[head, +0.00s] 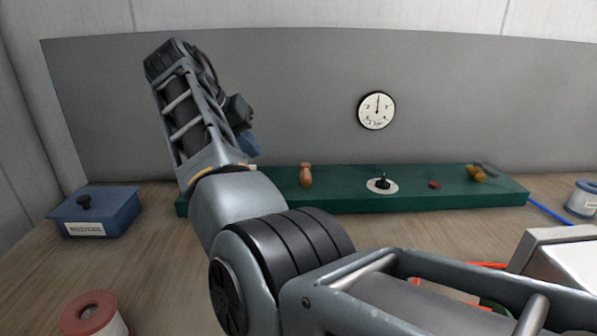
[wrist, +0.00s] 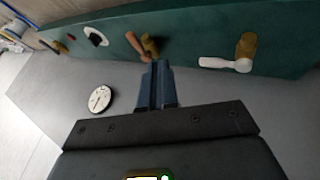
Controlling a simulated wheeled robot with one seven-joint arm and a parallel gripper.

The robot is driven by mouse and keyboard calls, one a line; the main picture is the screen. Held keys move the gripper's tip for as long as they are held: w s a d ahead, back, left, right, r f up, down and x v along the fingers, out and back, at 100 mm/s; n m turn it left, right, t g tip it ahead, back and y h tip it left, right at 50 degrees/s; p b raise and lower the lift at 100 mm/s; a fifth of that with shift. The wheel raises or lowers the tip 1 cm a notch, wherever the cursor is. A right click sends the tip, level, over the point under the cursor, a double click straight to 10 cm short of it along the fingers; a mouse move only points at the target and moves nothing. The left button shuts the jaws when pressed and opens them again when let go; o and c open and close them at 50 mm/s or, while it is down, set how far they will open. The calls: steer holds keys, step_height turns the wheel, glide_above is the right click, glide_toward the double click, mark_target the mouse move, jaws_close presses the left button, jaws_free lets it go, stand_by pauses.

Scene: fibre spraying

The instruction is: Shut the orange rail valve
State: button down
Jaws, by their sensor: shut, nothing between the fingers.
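The orange rail valve (head: 306,175) stands on the green rail, left of its middle in the head view. In the wrist view its orange lever (wrist: 136,45) slants across the rail beside a brass body (wrist: 151,45). My gripper's blue fingers (wrist: 158,84) are together with nothing between them. Their tips appear close to the lever's lower end in the wrist view; I cannot tell whether they touch it. In the head view the gripper (head: 249,145) is partly hidden behind my arm, up and left of the valve.
A white-levered valve (wrist: 225,63) sits beside the orange one. The green rail (head: 340,200) also carries a black knob (head: 382,182), a red button (head: 434,184) and a brass valve (head: 476,174). A gauge (head: 376,110) hangs behind. A blue box (head: 94,213) stands left.

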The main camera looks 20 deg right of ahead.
mark_target(306, 172)
steer(key=shift+f, duration=0.1)
steer(key=p+x, duration=0.1)
steer(key=x, duration=0.9)
steer(key=shift+s+d+p, duration=0.2)
steer(key=shift+d, duration=0.35)
steer(key=shift+s+d+p, duration=0.2)
steer(key=shift+d, duration=0.35)
steer(key=shift+s+d, duration=0.25)
steer(key=shift+d, duration=0.45)
